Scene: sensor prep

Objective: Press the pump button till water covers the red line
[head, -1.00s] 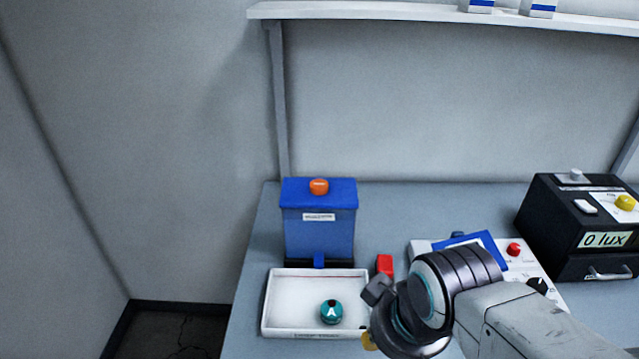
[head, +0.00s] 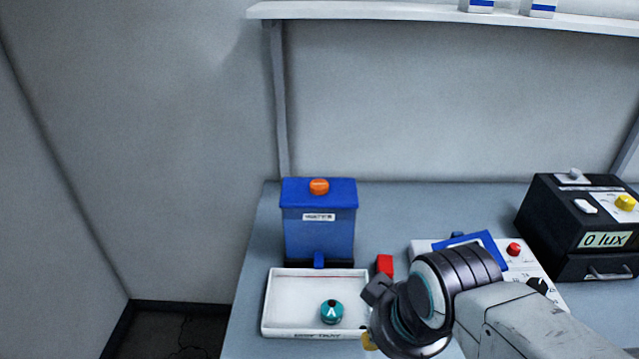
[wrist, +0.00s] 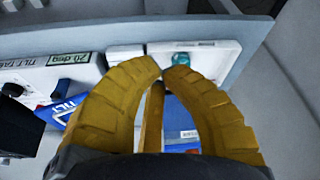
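The blue tank (head: 320,230) stands at the left of the bench with an orange pump button (head: 319,186) on its lid. A white tray (head: 268,318) sits in front of it, below its spout. A red line (head: 315,277) runs along the tray's inner back wall. A teal round sensor marked A (head: 331,311) lies inside; no water shows clearly. In the wrist view, my gripper's (wrist: 163,66) yellow fingers have their tips nearly together, with nothing held. In the head view, my gripper is mostly hidden behind my wrist, right of the tray and away from the button.
A red block (head: 385,264) stands right of the tank. A white panel with a blue plate (head: 470,241) and red button (head: 514,249) lies partly behind my arm. A black box (head: 565,235) reading 0 lux is at right. A shelf (head: 430,13) hangs above.

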